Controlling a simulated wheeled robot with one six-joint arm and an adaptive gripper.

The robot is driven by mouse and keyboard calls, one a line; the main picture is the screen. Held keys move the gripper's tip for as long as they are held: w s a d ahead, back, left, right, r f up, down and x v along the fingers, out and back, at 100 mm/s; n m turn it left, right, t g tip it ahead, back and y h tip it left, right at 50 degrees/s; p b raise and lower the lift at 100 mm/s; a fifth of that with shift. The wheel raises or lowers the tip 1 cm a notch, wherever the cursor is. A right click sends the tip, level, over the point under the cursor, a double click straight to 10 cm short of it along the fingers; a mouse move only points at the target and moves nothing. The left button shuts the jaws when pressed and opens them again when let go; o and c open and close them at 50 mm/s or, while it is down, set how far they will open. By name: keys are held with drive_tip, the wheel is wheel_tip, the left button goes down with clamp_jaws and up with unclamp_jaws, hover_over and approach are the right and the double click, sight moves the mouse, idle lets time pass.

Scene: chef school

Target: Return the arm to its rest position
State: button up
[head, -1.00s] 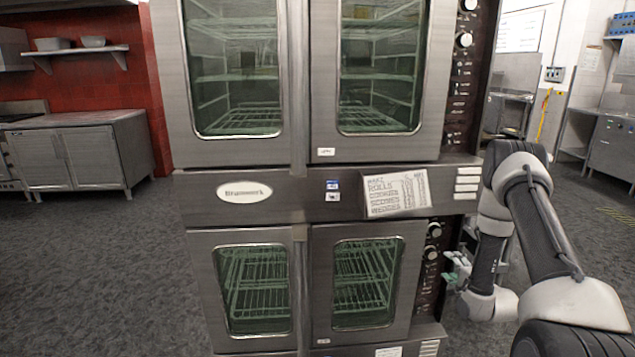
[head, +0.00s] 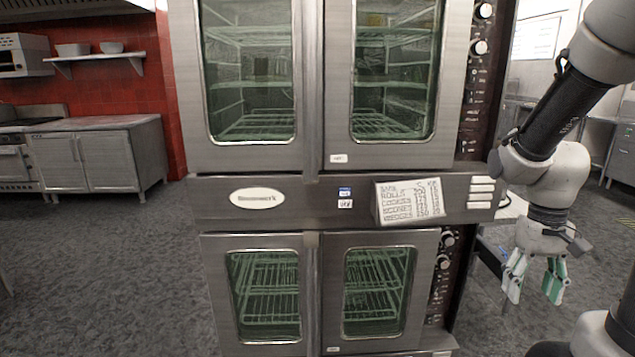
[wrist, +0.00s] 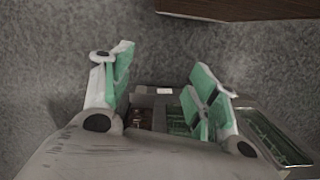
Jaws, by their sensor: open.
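My gripper (head: 534,279) is at the right of the head view, on my raised and folded arm. Its white and green fingers point down and stand apart, with nothing between them. In the wrist view my gripper (wrist: 165,90) also shows its two fingers spread and empty.
A steel double oven (head: 335,206) with glass doors fills the middle, its doors shut. Steel cabinets (head: 95,155) and a wall shelf (head: 98,56) stand at the left. Grey carpet (head: 110,270) is clear at the front left.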

drive_tip(key=s+a+r+n+t, duration=0.1)
drive_tip(key=s+a+r+t, duration=0.1)
drive_tip(key=r, duration=0.5)
drive_tip(key=s+a+r+n+t, duration=0.1)
drive_tip(key=s+a+r+t, duration=0.2)
drive_tip(key=r, duration=0.4)
drive_tip(key=shift+s+a+t, duration=0.35)
drive_tip(key=shift+s+t, duration=0.05)
drive_tip(key=shift+s, duration=0.3)
